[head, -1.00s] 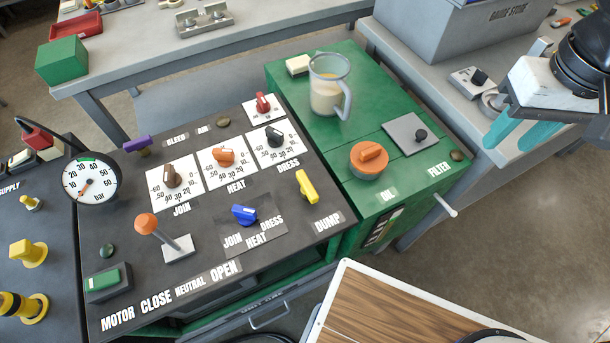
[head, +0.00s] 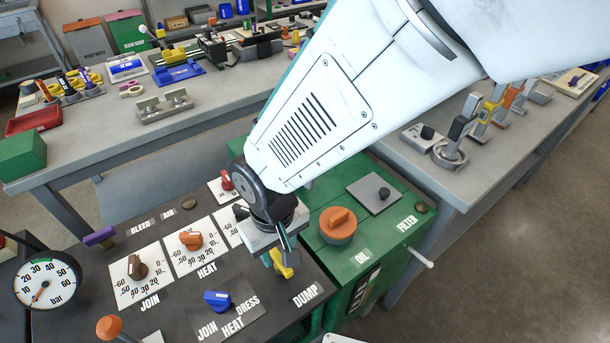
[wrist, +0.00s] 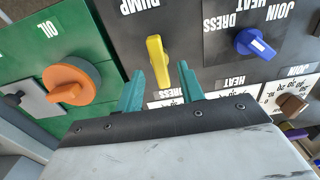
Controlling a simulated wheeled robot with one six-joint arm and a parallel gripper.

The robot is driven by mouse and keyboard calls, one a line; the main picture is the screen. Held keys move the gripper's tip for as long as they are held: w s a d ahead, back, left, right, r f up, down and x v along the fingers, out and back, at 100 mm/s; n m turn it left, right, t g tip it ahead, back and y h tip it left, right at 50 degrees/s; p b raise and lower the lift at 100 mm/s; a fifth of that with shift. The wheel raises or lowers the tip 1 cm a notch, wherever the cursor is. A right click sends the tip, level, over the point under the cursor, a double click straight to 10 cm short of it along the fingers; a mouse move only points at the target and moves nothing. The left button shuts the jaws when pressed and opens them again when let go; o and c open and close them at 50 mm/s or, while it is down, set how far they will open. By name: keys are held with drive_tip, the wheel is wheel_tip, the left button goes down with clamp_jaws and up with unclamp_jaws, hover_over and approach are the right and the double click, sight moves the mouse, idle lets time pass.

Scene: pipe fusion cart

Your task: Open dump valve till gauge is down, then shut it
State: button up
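The dump valve is a yellow lever (head: 282,262) at the right edge of the dark panel, by the DUMP label (head: 306,296). In the wrist view the yellow lever (wrist: 157,61) points along the gap between my fingers. My gripper (wrist: 161,82) is open, with a teal finger on each side of the lever and visible space between. In the head view my gripper (head: 276,250) is over the lever and hides part of it. The round white gauge (head: 46,282) is at the left; its orange needle points lower left, near the low end of the scale.
The blue selector knob (head: 217,300) and the brown knob (head: 137,267) are on the panel left of the lever. The orange OIL cap (head: 338,225) is on the green tank to the right. My arm covers the tank's back part and the jug there.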

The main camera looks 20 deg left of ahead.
drive_tip(key=shift+f, duration=1.2)
clamp_jaws()
drive_tip(key=shift+n, duration=0.7)
unclamp_jaws()
drive_tip(key=shift+r, duration=0.15)
